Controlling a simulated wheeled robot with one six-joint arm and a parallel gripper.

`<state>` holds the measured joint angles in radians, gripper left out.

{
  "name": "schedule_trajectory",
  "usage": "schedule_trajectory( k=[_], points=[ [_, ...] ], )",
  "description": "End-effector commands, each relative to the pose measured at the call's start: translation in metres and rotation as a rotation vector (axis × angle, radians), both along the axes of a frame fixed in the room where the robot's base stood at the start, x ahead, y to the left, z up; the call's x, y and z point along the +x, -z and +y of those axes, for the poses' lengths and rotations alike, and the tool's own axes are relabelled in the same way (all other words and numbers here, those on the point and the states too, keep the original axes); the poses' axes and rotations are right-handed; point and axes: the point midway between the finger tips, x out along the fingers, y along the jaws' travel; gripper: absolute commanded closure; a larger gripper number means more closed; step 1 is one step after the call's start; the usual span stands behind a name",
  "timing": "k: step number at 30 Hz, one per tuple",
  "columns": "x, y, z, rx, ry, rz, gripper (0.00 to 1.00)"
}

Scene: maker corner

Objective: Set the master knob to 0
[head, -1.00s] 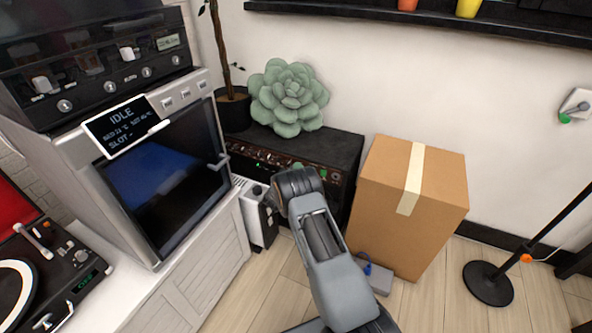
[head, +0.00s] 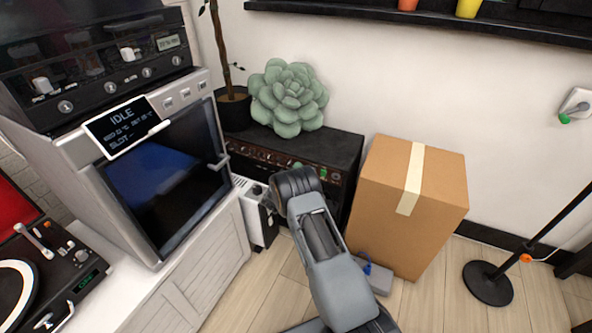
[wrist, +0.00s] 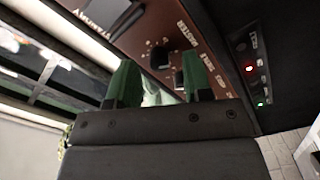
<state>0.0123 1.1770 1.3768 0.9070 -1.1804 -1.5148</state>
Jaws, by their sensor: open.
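The master knob (wrist: 158,54) is a black knob on the brown control panel of the amplifier, beside lettering that reads MASTER, in the wrist view. My gripper (wrist: 160,70) is open, its two green fingers pointing at the panel. In the picture the master knob lies between the fingertips; I cannot tell whether they touch it. Its pointer setting is too small to read. In the head view the black amplifier (head: 335,150) stands against the wall, and my arm's end hides part of its panel and most of my gripper.
A cardboard box (head: 405,205) stands right of the amplifier. A succulent (head: 288,97) rests on top. A cabinet with an oven-like machine (head: 165,180) is on the left.

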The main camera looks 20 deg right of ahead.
Motion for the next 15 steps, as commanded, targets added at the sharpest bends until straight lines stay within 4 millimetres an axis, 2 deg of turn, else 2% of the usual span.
schedule_trajectory(
  k=[15],
  points=[
    [-0.066,-0.002,0.073,-0.001,-0.004,0.002,0.54]
  ],
)
